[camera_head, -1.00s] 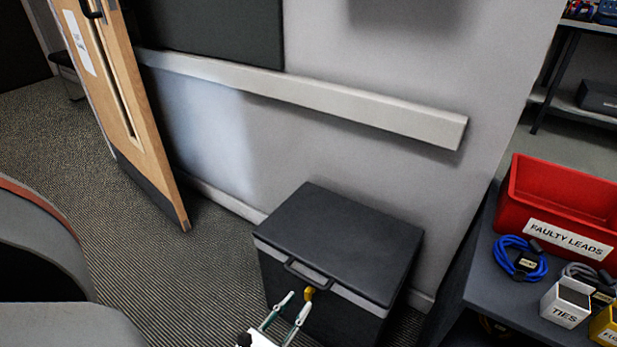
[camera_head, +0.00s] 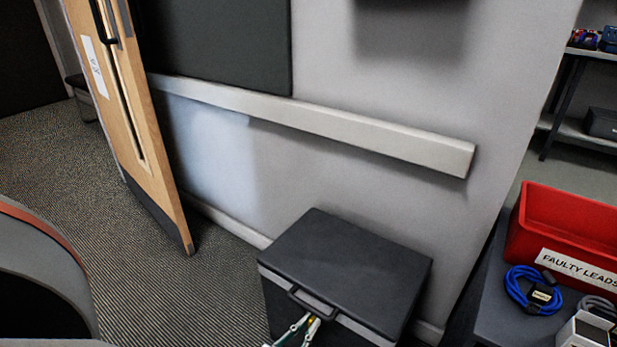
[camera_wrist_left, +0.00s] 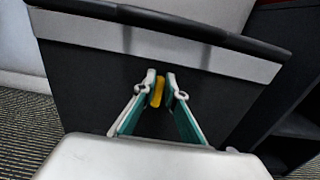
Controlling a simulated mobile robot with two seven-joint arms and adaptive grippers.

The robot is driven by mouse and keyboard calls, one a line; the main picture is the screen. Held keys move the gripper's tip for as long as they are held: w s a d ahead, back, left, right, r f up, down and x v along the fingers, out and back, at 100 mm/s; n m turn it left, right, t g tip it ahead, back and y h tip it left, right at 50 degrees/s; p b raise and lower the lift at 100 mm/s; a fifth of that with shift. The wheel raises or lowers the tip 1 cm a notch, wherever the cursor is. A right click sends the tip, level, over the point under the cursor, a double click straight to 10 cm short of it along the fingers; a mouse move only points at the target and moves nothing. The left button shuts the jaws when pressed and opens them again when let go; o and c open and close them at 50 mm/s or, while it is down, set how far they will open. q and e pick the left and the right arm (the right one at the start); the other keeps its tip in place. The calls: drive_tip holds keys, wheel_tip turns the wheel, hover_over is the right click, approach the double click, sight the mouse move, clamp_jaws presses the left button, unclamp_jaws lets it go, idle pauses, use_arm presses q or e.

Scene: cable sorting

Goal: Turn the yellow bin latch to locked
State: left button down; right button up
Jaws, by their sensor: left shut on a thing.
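The dark bin (camera_head: 350,265) with a closed lid and a light grey band stands against the wall at the bottom of the head view. Its front face (camera_wrist_left: 90,90) fills much of the left wrist view. The yellow latch (camera_wrist_left: 157,92) is on that front face, below the grey band, and looks near upright with a slight tilt. My left gripper (camera_wrist_left: 161,84) is shut on the latch, one fingertip on each side. In the head view my left gripper (camera_head: 308,325) covers most of the latch. My right gripper is not in view.
A bench at the right holds a red "FAULTY LEADS" bin (camera_head: 570,235) and a coiled blue cable (camera_head: 533,290). A wooden door (camera_head: 135,120) stands ajar at the left. The carpet (camera_head: 150,280) left of the dark bin is clear.

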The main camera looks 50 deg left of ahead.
use_arm(q)
drive_tip(key=shift+m, duration=0.3)
drive_tip(key=shift+w+d+f+m+p, duration=0.15)
drive_tip(key=shift+d+f+m, duration=0.2)
drive_tip(key=shift+m, duration=2.5)
drive_tip(key=shift+s+d+f+m+p, duration=0.15)
drive_tip(key=shift+d+f+m, duration=0.2)
drive_tip(key=shift+m, duration=2.55)
drive_tip(key=shift+w+d+f+m+p, duration=0.15)
drive_tip(key=shift+d+f+m, duration=0.15)
drive_tip(key=shift+m, duration=2.55)
drive_tip(key=shift+f, duration=0.1)
drive_tip(key=c, duration=2.1)
unclamp_jaws()
